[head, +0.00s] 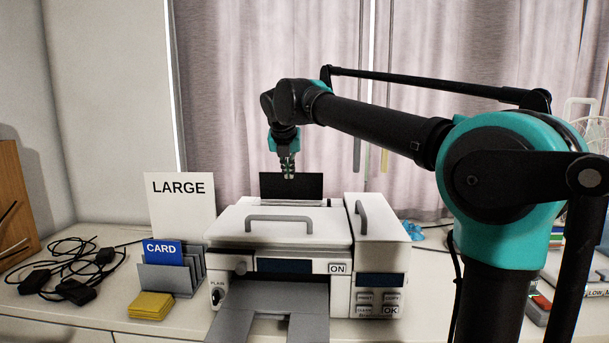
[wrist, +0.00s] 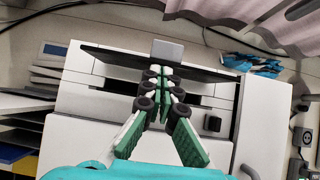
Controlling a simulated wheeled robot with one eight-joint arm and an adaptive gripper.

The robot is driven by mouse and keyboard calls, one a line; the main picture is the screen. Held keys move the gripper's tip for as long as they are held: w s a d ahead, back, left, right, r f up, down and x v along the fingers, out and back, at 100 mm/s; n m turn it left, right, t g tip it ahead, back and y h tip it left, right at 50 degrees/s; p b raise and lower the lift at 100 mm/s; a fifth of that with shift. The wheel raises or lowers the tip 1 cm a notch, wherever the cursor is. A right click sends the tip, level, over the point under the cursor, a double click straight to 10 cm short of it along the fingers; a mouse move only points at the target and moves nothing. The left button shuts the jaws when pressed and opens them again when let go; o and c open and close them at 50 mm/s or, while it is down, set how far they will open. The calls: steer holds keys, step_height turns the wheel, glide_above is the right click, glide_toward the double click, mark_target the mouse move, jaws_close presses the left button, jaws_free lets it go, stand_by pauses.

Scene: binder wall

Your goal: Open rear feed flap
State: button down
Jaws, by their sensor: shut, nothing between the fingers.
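The white printer (head: 280,222) stands on the counter. A dark flap (head: 305,187) stands up at its rear edge and looks raised. In the wrist view the flap (wrist: 112,57) is a dark strip across the printer's back, with a grey tab (wrist: 167,49) at its middle. My gripper (head: 288,176) points down over the rear of the printer, and its fingertips overlap the flap's upper edge in the head view. In the wrist view my gripper (wrist: 160,74) is shut and empty, its tips close to the tab. I cannot tell whether they touch the flap.
A LARGE sheet (head: 182,210), a blue CARD pack (head: 163,251) in a grey holder and a yellow stack (head: 151,305) stand left of the printer. Black cables (head: 75,262) lie farther left. A curtain (head: 270,100) hangs close behind. Blue crumpled material (wrist: 255,64) lies behind the printer.

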steer(key=shift+w+r, duration=0.2)
steer(key=shift+w, duration=1)
steer(key=shift+a, duration=0.1)
